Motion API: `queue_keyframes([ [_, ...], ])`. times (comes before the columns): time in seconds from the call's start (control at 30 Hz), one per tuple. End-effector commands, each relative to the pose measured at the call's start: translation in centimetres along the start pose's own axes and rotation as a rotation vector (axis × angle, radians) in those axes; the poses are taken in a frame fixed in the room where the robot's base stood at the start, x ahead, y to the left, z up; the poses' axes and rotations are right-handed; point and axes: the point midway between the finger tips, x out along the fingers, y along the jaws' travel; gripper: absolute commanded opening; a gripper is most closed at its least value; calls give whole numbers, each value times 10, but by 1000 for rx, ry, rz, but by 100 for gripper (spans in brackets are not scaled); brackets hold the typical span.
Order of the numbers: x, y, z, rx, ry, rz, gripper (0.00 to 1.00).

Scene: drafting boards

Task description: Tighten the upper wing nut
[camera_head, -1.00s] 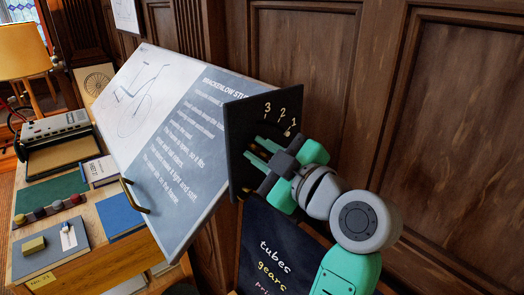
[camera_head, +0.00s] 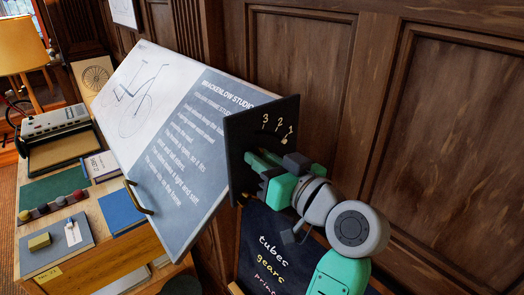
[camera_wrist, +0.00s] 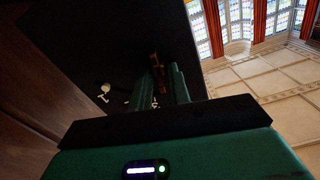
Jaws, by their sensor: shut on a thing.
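A dark square plate (camera_head: 240,125) with the white numerals 3, 2 and 1 stands at the right edge of the tilted drafting board (camera_head: 160,125). My green gripper (camera_head: 258,162) is against the front of this plate, below the numerals. In the wrist view, a small brass wing nut (camera_wrist: 155,68) shows between my two green fingers (camera_wrist: 160,85), which are shut on it in front of the dark plate (camera_wrist: 110,35). In the head view the nut is hidden behind my gripper.
A small blackboard (camera_head: 268,240) with chalk words stands below the plate. A wood-panelled wall (camera_head: 440,110) is close behind and right. A desk with books and a drawing set (camera_head: 70,240) lies left.

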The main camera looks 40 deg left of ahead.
Motion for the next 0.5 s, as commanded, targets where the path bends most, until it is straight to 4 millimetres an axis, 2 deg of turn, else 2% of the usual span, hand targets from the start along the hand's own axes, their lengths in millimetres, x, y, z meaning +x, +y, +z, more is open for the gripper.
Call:
queue_keyframes([
  [0.5,0,2,-4,488,0,0,0],
])
